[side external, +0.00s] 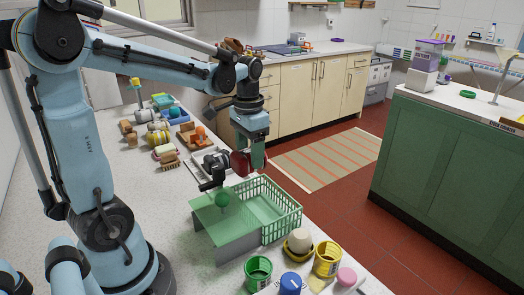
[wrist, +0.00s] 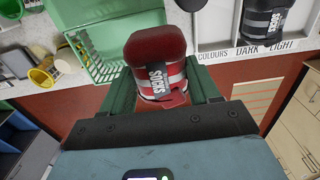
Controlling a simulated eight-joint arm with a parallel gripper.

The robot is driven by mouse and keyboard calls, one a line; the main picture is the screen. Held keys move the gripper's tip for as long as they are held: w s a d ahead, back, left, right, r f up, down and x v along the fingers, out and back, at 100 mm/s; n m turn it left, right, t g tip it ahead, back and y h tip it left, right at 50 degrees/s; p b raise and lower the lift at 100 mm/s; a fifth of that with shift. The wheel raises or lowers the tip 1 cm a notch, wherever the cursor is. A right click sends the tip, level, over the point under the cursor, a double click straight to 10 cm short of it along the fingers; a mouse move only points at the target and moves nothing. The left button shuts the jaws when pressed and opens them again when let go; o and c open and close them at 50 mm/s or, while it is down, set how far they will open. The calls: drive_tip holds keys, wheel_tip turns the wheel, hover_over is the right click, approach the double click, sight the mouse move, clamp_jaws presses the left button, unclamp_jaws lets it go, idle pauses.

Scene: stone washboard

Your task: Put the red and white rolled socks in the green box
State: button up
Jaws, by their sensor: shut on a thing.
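The red and white rolled socks (wrist: 157,58), with a grey "SOCKS" label, are between the green fingers of my gripper (wrist: 161,88) in the wrist view. My gripper (side external: 252,152) is shut on them. In the side external view the socks (side external: 239,163) show as a dark red shape, partly hidden by the fingers, raised near the back edge of the green box. The green box (side external: 284,222) has lattice walls and stands on the counter, open at the top. Its lattice side also shows in the wrist view (wrist: 105,62), left of the socks.
Dark rolled socks (wrist: 264,20) lie on a sorting tray lettered COLOURS, DARK, LIGHT. A green sloping panel (side external: 208,215) adjoins the box on the left. Green (side external: 258,269) and yellow (side external: 327,258) cups stand in front. Several brushes and blocks lie behind on the counter.

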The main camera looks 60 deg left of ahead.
drive_tip(key=shift+d+r, duration=0.15)
drive_tip(key=shift+d, duration=0.2)
drive_tip(key=shift+d+f, duration=0.4)
drive_tip(key=shift+f, duration=1.15)
drive_tip(key=shift+d+f, duration=0.4)
drive_tip(key=shift+f, duration=1.1)
drive_tip(key=shift+d+f, duration=0.4)
drive_tip(key=shift+f, duration=1.15)
drive_tip(key=o, duration=1.1)
drive_tip(key=shift+o, duration=0.2)
drive_tip(key=shift+a, duration=0.1)
